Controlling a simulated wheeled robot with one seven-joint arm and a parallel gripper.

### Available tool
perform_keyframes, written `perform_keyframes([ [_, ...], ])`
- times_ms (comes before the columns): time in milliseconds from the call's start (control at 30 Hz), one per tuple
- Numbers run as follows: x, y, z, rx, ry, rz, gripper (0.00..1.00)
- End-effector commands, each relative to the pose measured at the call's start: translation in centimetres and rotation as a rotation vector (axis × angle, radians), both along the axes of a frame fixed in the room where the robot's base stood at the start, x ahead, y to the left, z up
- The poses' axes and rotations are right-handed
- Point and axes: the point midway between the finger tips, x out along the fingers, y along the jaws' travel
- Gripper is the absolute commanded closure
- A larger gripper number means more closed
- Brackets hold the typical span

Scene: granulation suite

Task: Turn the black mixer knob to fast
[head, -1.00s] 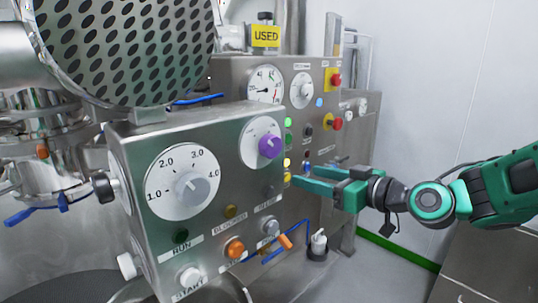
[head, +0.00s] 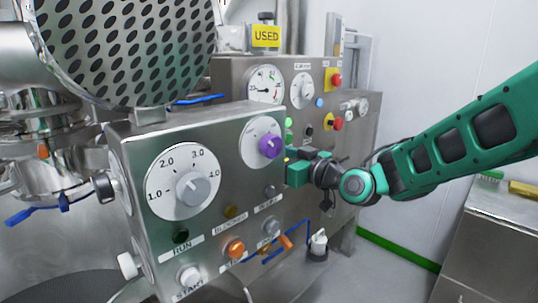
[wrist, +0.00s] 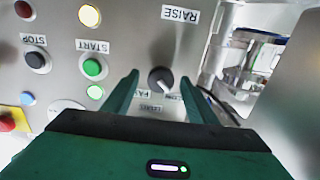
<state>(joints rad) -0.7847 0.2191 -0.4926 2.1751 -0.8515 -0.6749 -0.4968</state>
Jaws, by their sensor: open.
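In the wrist view a black knob (wrist: 160,79) with a light pointer mark sits on a grey metal panel. Small labels stand around it, partly cut off by my fingers; one starts with "FA". My gripper (wrist: 163,82) is open, with one green finger on each side of the knob in the picture. I cannot tell whether the fingertips reach beside it or touch it. In the head view my gripper (head: 293,172) is at the right edge of the front control box, its fingertips hidden behind that box. The black knob is hidden there.
The front control box (head: 215,240) carries a grey dial knob (head: 194,188) and a purple knob (head: 270,146). In the wrist view a green START button (wrist: 95,68), a black STOP button (wrist: 38,60) and a red one (wrist: 10,120) lie left of the knob.

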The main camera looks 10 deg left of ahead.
Motion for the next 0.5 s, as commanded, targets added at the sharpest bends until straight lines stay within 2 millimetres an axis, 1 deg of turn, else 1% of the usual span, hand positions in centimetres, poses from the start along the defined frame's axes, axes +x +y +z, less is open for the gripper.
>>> perform_keyframes([
  [100, 0.3, 0.56, 0.01, -0.001, -0.001, 0.001, 0.47],
  [400, 0.43, 0.64, 0.03, -0.001, -0.001, 0.0, 0.47],
  [467, 0.43, 0.64, 0.03, -0.001, -0.001, 0.0, 0.62],
  [500, 0.43, 0.63, 0.03, -0.001, -0.001, 0.0, 0.71],
])
